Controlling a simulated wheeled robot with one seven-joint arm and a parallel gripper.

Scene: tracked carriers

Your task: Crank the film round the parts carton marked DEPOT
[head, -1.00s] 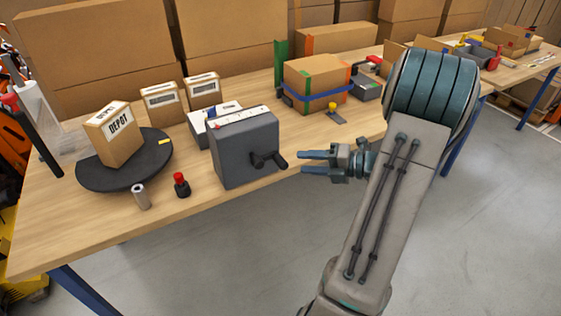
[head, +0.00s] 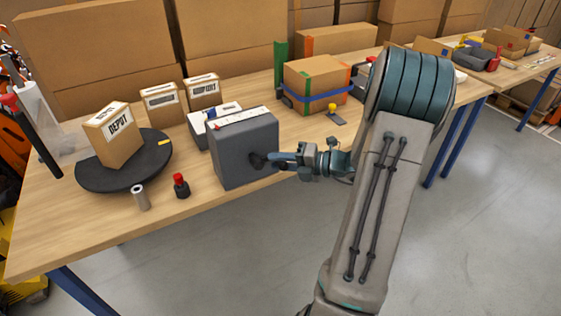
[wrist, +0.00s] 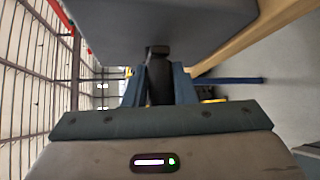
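The parts carton marked DEPOT (head: 112,140) stands on a round black turntable (head: 95,178) at the left of the bench. A whitish film roll (head: 38,108) stands behind a dark post at the far left. A grey box (head: 240,160) with a scale on top stands right of the turntable. Its dark crank handle (wrist: 158,80) lies between my fingers in the wrist view. My gripper (head: 272,160) is at the right part of the box's front, its fingers close against both sides of the handle. The fingers partly hide the crank in the head view.
A metal cylinder (head: 140,197) and a red-topped dark piece (head: 181,186) stand near the front edge. Two more cartons (head: 161,104) stand behind the turntable. A carton with blue and green bands (head: 316,86) stands farther right. The floor before the bench is clear.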

